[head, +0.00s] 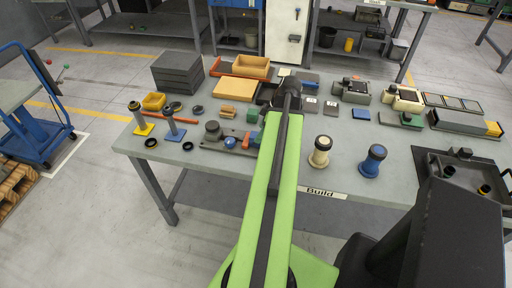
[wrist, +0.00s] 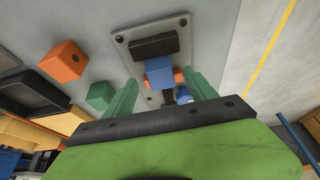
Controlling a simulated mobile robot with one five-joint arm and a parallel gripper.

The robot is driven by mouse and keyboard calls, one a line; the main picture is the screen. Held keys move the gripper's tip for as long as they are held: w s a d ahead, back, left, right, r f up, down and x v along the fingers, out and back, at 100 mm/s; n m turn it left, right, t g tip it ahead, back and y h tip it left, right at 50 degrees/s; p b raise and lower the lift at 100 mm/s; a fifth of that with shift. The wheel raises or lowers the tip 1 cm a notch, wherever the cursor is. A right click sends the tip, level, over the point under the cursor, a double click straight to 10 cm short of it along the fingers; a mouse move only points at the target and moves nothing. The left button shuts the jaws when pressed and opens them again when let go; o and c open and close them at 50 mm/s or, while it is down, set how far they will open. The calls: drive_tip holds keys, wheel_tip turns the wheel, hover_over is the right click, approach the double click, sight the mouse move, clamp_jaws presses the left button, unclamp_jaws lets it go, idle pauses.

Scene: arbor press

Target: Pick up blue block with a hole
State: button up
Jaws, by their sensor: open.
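In the wrist view a blue block (wrist: 159,72) stands on a grey plate (wrist: 126,46), beside a dark bar (wrist: 154,44). Its hole cannot be made out. Orange parts show at both sides of the block. My gripper (wrist: 161,78) is open, with its two green fingers apart to the left and right of the block's near end in the picture. I cannot tell whether they touch it. In the head view my green arm reaches over the table and its end hides the gripper.
An orange block with a hole (wrist: 64,60) and a green block (wrist: 100,95) lie left of the plate. A blue rounded part (wrist: 185,95) lies near the right finger. In the head view, blue (head: 370,160) and cream (head: 320,150) round-topped posts stand right of my arm on the table (head: 290,178).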

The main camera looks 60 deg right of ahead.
drive_tip(key=b+x, duration=0.4)
drive_tip(key=x, duration=0.1)
drive_tip(key=shift+w+f+b, duration=0.15)
drive_tip(key=shift+b, duration=0.2)
clamp_jaws()
